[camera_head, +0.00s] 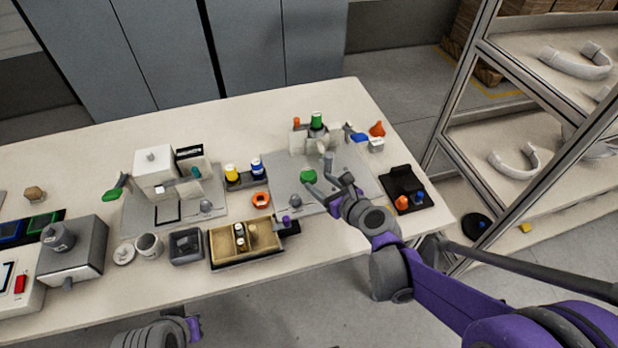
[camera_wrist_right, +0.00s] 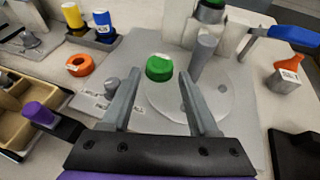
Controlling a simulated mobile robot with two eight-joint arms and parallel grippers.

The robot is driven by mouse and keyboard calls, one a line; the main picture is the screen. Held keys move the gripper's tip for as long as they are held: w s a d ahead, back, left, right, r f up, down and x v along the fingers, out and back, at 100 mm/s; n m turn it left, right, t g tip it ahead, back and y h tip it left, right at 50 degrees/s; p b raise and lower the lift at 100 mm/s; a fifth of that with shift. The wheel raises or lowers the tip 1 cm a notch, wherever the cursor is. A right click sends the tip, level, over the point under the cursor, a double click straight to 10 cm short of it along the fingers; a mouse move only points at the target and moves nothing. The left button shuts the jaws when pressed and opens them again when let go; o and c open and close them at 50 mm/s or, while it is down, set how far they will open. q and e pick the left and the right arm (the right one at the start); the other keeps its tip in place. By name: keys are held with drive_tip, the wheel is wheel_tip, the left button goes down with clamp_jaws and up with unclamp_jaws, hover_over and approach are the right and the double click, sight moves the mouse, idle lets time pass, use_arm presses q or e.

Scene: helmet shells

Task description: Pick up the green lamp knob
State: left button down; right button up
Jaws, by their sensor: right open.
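The green knob (camera_head: 308,176) is a short round cap on the grey plate of a station at the right of the table. It also shows in the right wrist view (camera_wrist_right: 159,68), lying on a pale round disc just beyond my fingertips, between their lines. My right gripper (camera_head: 318,172) is open and empty, reaching in over the plate; its two fingers (camera_wrist_right: 160,76) stand apart. I cannot see contact with the knob. A second green cap (camera_head: 316,120) sits higher on the station behind. Only a link of my left arm shows at the bottom edge; its gripper is out of view.
A grey post (camera_wrist_right: 203,55) rises close to the right finger. An orange ring (camera_head: 261,199), yellow and blue bottles, and a tan divided tray (camera_head: 222,246) lie to the left. A black holder (camera_head: 398,181) stands at right.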

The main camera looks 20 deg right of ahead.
sight(310, 177)
drive_tip(key=x, duration=0.5)
drive_tip(key=shift+w+f+b, duration=0.25)
drive_tip(key=shift+f+b, duration=0.05)
drive_tip(key=shift+f, duration=0.1)
clamp_jaws()
drive_tip(key=shift+r, duration=0.1)
